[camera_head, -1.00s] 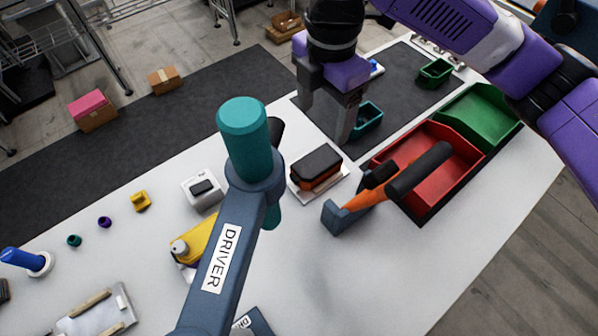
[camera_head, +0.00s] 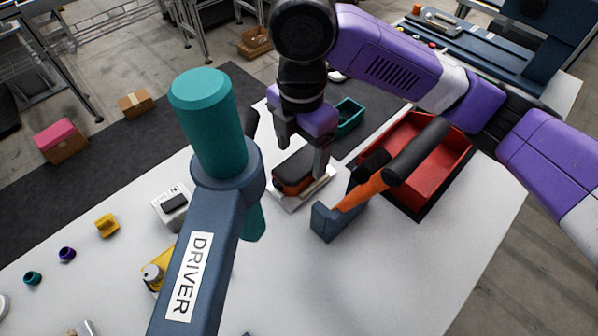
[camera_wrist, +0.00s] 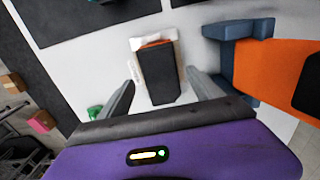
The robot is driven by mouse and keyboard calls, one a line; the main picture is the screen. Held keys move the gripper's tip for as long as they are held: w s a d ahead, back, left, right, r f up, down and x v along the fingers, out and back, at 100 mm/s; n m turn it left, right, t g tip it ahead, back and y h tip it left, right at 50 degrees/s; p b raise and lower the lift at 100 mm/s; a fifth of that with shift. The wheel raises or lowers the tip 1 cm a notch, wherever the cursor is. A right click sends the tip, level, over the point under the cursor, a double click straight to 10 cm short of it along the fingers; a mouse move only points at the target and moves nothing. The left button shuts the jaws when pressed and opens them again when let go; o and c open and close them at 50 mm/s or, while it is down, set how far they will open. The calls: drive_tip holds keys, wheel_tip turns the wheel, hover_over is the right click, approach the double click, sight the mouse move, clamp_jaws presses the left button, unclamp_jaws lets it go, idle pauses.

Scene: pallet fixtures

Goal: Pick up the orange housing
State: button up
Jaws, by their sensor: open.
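The orange housing (camera_head: 280,189) has a black top and sits in a pale fixture (camera_head: 289,207) on the white table. In the wrist view the housing (camera_wrist: 158,71) shows its black face with an orange edge, between and beyond my fingertips. My gripper (camera_head: 302,150) is open and above the housing in the head view, with one finger overlapping its right side in the picture. In the wrist view my gripper (camera_wrist: 160,95) shows two separated fingers and nothing between them in its grasp. I cannot tell the exact height gap.
An orange-handled tool in a dark blue holder (camera_head: 324,222) stands close to the right. A red bin (camera_head: 452,152) and teal tray (camera_head: 349,117) lie beyond. A large teal-handled driver in a stand (camera_head: 207,125) rises in the foreground. A white device (camera_head: 170,209) stands left.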

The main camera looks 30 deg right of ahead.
drive_tip(key=shift+f, duration=1.4)
drive_tip(key=c, duration=1.6)
wheel_tip(320, 180, up, 18)
drive_tip(key=shift+r+p, duration=0.1)
drive_tip(key=shift+p, duration=0.5)
